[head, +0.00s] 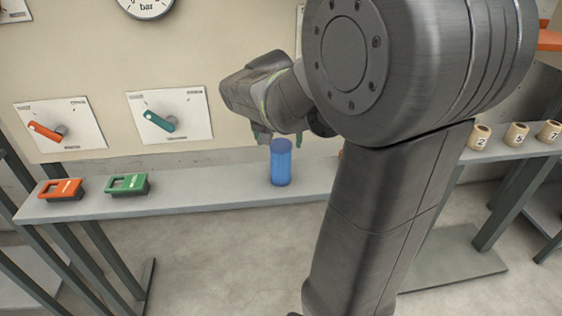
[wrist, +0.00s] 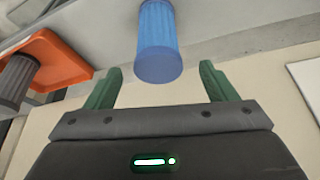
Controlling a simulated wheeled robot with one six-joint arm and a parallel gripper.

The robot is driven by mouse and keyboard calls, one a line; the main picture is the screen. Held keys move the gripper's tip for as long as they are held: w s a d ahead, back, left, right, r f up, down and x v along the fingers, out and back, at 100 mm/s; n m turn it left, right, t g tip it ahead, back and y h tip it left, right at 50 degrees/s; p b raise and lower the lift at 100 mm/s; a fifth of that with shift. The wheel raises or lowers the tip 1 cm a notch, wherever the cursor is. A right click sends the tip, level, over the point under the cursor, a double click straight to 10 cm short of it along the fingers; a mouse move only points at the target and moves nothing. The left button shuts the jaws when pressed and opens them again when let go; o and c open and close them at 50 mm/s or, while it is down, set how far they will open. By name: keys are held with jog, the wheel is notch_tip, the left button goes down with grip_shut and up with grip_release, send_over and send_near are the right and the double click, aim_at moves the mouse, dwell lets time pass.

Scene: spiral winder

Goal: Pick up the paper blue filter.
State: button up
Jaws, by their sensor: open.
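The blue filter (head: 281,166) is a ribbed blue cylinder standing upright on the narrow grey shelf (head: 220,192). In the wrist view the blue filter (wrist: 158,38) is ahead of the gap between the fingers, near its middle. My gripper (head: 281,141) is just above the filter's top in the head view, partly hidden by my own arm. In the wrist view my gripper (wrist: 160,86) shows two green fingers spread apart with nothing between them. The filter's rounded end is close to the line of the fingertips.
An orange tray (wrist: 55,60) with a dark ribbed cylinder (wrist: 15,80) lies beside the filter in the wrist view. Several numbered tan cylinders (head: 516,134) stand at right. A panel with dials rises behind.

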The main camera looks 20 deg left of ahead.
aim_at(281, 145)
jog(key=shift+w+p+x, duration=0.2)
jog(key=shift+p+x, duration=0.1)
jog(key=shift+x, duration=2.75)
jog(key=shift+r, duration=0.1)
jog(key=c, duration=1.1)
jog(key=shift+c, duration=0.2)
